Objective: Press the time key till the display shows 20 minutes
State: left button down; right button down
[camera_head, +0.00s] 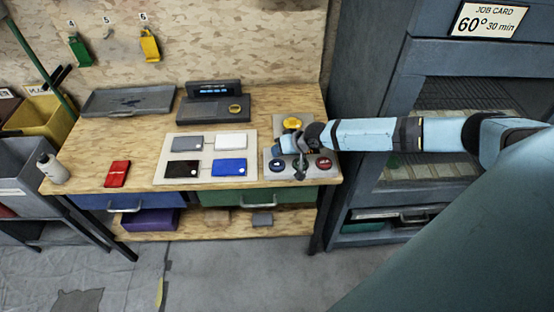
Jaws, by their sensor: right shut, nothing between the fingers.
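A pale key panel (270,179) lies at the right front of the wooden bench. It carries a yellow button (292,123) at the back, a dark blue key (277,163) at front left and a red key (324,163) at front right. Their labels are too small to read, so I cannot tell which is the time key. My right gripper (300,174) is shut and empty, pointing down between the blue and red keys; contact is unclear. A dark console's display (208,89) shows small blue characters I cannot read. My left gripper is out of view.
A job card (487,21) on the grey cabinet reads 60° 30 min. A white board (204,157) with several coloured plates lies left of the panel. A grey tray (128,101), a red box (117,174) and a white bottle (52,168) stand further left.

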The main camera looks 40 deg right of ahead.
jog(key=shift+r+p, duration=0.95)
jog(key=shift+r, duration=0.5)
